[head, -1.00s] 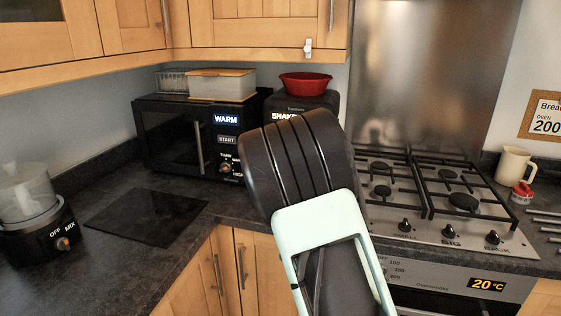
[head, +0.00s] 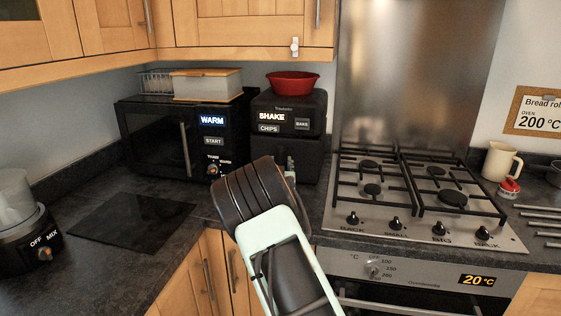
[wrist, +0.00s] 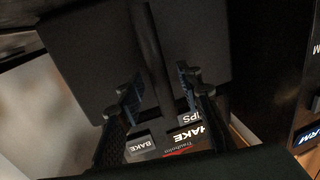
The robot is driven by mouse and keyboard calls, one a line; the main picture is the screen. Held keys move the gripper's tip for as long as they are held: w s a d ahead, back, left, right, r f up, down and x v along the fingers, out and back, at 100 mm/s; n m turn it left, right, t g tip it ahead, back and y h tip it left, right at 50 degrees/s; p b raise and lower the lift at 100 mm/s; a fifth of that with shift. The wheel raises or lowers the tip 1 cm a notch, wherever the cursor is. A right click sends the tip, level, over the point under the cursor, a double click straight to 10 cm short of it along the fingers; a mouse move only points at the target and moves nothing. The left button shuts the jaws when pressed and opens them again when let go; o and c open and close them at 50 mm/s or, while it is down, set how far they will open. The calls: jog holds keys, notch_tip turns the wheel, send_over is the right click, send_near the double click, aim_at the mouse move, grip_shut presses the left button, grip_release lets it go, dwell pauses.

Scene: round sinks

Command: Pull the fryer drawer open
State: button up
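The black fryer (head: 312,108) stands on the back counter with lit SHAKE, CHIPS and BAKE labels. Its drawer front (head: 311,160) is below the labels and looks flush with the body. In the wrist view, tilted nearly upside down, the drawer front (wrist: 85,60) fills the upper middle. A dark bar handle (wrist: 150,50) runs down it. My gripper (wrist: 160,88) is open, with one finger on each side of the handle and gaps showing. I cannot tell how deep the handle sits between them. In the head view my arm hides most of my gripper (head: 290,168).
A red bowl (head: 292,82) sits on the fryer. A black microwave (head: 155,140) stands to its left, with a lidded box (head: 207,86) on top. The gas hob (head: 410,200) is to the right. Counter in front of the microwave is mostly free around a black board (head: 130,220).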

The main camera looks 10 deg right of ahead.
jog(key=shift+w+d, duration=0.15)
jog(key=shift+w, duration=0.65)
jog(key=shift+c, duration=0.6)
grip_shut()
